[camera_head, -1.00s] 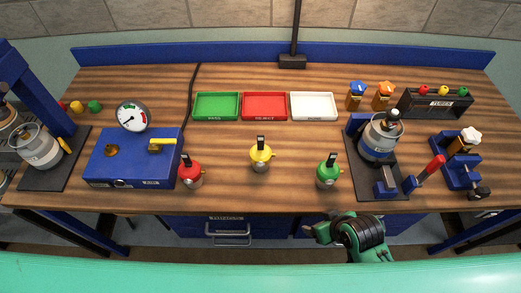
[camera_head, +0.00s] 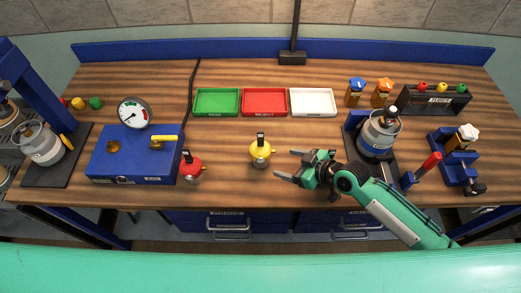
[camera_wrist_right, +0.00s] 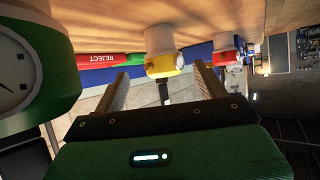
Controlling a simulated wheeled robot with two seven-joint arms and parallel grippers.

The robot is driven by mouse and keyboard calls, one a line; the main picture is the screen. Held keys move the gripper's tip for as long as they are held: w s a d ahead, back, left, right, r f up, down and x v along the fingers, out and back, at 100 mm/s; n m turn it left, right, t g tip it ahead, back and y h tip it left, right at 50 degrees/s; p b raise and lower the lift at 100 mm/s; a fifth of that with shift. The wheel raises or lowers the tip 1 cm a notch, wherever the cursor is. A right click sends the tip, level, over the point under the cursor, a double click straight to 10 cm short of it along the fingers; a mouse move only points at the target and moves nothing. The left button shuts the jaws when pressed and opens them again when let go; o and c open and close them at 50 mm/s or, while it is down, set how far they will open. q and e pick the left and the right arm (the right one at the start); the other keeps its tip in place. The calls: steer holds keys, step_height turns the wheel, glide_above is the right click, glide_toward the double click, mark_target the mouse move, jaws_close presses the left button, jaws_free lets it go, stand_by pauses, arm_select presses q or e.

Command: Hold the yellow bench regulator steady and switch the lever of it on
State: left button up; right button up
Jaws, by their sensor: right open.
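The yellow bench regulator (camera_head: 260,151) stands upright on the wooden bench, with a black lever (camera_head: 260,137) on top. My right gripper (camera_head: 284,166) is open and empty just to its right, with its fingers pointing left at it and apart from it. In the right wrist view, which is upside down, the yellow regulator (camera_wrist_right: 163,66) shows between and beyond the two fingers (camera_wrist_right: 163,85). Its lever points down in that picture. My left gripper is not in view.
A red regulator (camera_head: 191,167) stands left of the yellow one. Green, red and white trays (camera_head: 313,102) lie behind. A blue gauge box (camera_head: 130,165) is left.

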mark_target(266, 157)
steer(key=shift+w+a+f, duration=0.1)
steer(key=shift+w, duration=0.15)
steer(key=b+x, duration=0.4)
steer(key=x, duration=0.5)
steer(key=shift+w+a+f, duration=0.1)
steer(key=shift+w+a, duration=0.05)
steer(key=shift+c, duration=0.2)
